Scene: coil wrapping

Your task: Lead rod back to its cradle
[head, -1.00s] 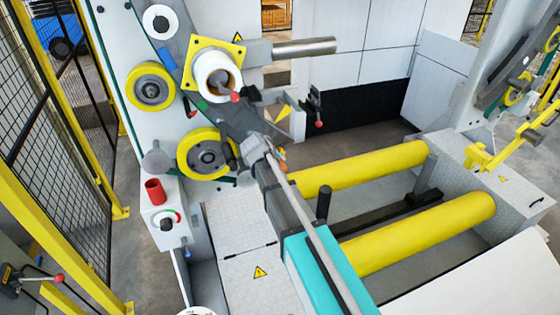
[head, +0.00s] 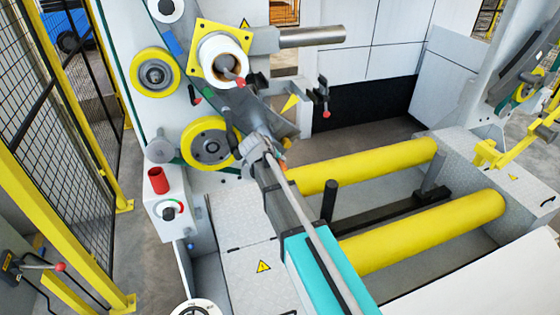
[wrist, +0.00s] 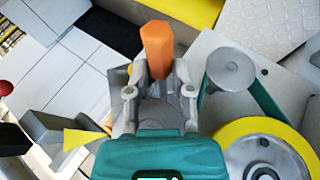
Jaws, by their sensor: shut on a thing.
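My gripper (wrist: 158,76) is shut on the orange end of the lead rod (wrist: 157,45), which stands up between the fingers in the wrist view. In the head view my gripper (head: 260,148) is in front of the machine's white side panel, just right of the lower yellow wheel (head: 210,143). Only a small orange part of the rod (head: 282,161) shows there; my arm and gripper hide the rest. I cannot pick out the cradle for certain in either view.
Two yellow rollers (head: 420,232) lie to the right of my arm. A wrapping roll on a yellow plate (head: 222,58) is above my gripper. Yellow fence posts (head: 60,235) stand at far left.

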